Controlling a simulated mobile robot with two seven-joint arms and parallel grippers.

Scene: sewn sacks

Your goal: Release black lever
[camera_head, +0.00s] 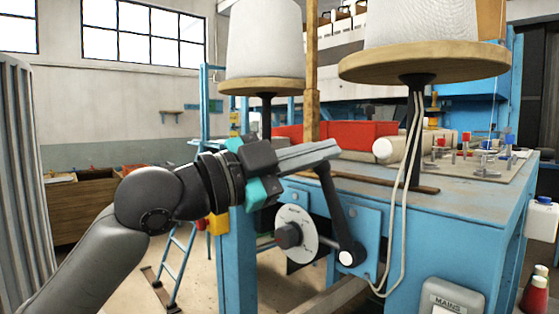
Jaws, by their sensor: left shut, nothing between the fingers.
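The black lever (338,212) is on the front of the blue machine (455,235). It runs from a pale pivot at its lower end up and left to its top end, just under my left fingertips. My left gripper (326,152) is shut and empty, its grey fingers pointing right. Its tips overlap the lever's top in the picture; I cannot tell whether they touch it. A round white dial (302,243) with a dark knob sits left of the lever's lower end. My right gripper is not in view.
Two large white thread cones (265,45) stand on round wooden discs (425,62) above the machine top. White cords (407,200) hang down right of the lever. A grey MAINS box (452,298) is at lower right. A blue ladder (178,265) stands at left.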

